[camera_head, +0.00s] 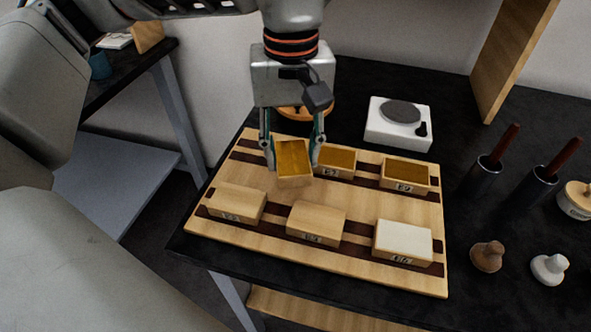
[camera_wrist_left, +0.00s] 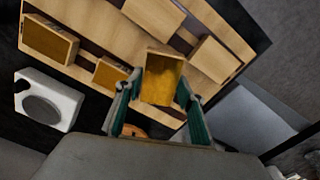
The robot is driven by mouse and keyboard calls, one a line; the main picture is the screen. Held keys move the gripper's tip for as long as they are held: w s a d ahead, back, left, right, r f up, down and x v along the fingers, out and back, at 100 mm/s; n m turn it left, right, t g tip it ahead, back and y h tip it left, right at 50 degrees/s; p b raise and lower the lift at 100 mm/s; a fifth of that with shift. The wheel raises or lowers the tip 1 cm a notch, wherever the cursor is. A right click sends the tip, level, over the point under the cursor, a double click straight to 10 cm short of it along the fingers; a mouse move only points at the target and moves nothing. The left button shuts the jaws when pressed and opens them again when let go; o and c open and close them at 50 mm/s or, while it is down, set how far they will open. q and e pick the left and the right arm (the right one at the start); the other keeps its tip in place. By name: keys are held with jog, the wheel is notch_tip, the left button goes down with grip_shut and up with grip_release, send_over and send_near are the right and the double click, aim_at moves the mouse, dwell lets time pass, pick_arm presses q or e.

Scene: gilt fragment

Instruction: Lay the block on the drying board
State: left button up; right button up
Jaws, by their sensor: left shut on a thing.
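My left gripper (camera_head: 292,150) is shut on a wooden block with a gilt top (camera_head: 294,158). The block is over the back left part of the drying board (camera_head: 215,237), a wooden board with dark strips. Whether it touches the board I cannot tell. In the left wrist view, the gripper's fingers (camera_wrist_left: 155,100) are on either side of the block (camera_wrist_left: 162,78). Two more gilt blocks (camera_head: 337,160) (camera_head: 405,174) stand in the back row. Two plain wooden blocks (camera_head: 238,200) (camera_head: 316,221) and a white-topped block (camera_head: 403,240) stand in the front row. My right gripper is not in view.
A white device with a round grey plate (camera_head: 400,115) stands behind the board. To the right are two dark cups with red-brown handles (camera_head: 483,172) (camera_head: 535,185), a brown knob (camera_head: 487,256), a white knob (camera_head: 549,267) and a round container (camera_head: 577,200). The black table's front edge is close to the board.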

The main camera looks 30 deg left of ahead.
aim_at(293, 173)
pick_arm(q)
jog(key=shift+f, duration=0.5)
notch_tip(293, 173, down, 4)
jog(key=shift+r+b, duration=0.25)
jog(key=shift+b, duration=0.2)
jog(key=shift+f, duration=0.2)
jog(key=shift+r, duration=0.1)
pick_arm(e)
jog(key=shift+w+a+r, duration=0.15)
pick_arm(q)
jog(key=o, duration=1.1)
jog(key=shift+f, duration=0.2)
